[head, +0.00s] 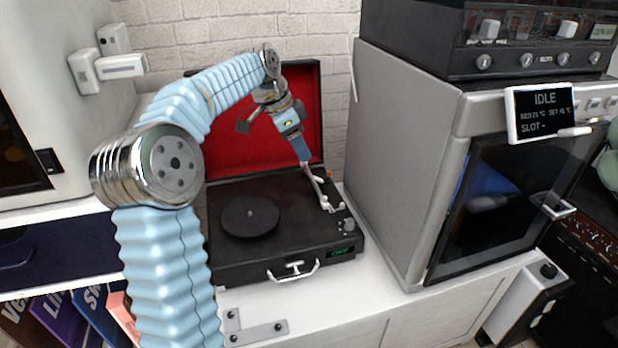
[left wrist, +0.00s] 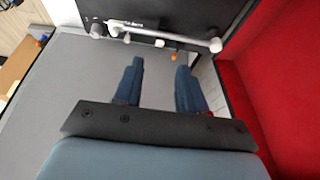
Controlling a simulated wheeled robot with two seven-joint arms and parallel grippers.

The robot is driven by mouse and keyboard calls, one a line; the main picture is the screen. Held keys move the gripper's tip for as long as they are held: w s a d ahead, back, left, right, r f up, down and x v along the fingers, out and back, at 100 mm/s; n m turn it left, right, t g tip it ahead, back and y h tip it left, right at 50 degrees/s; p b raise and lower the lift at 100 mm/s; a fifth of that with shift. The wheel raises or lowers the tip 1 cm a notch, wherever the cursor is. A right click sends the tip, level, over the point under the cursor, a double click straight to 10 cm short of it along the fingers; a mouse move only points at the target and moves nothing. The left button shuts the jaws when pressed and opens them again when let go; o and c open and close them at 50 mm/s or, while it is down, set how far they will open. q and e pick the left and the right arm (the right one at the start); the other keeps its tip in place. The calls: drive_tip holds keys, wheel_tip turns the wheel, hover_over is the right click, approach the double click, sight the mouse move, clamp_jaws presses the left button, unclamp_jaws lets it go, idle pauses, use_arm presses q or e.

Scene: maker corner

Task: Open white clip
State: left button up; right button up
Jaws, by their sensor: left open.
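The black turntable (head: 300,215) stands on a white counter with its red-lined lid up. A white tonearm (head: 314,186) runs along its right side; it also shows in the left wrist view (left wrist: 165,30). A small white piece (left wrist: 159,43) beside the tonearm looks like the clip; I cannot tell whether it is open or shut. My left gripper (head: 304,161) is above the back right of the turntable. In the left wrist view its blue fingers (left wrist: 158,64) are apart with nothing between them. My right gripper is not in view.
The red lid (head: 303,115) stands behind my left gripper. A tall grey cabinet with an IDLE screen (head: 540,112) stands close on the right. A black platter (head: 250,217) fills the turntable's left part. A small orange part (head: 329,174) is near the tonearm.

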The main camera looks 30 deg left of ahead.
sight(315, 176)
use_arm(q)
drive_tip(key=b+x, duration=0.1)
drive_tip(key=x, duration=0.8)
drive_tip(key=shift+c, duration=0.3)
clamp_jaws()
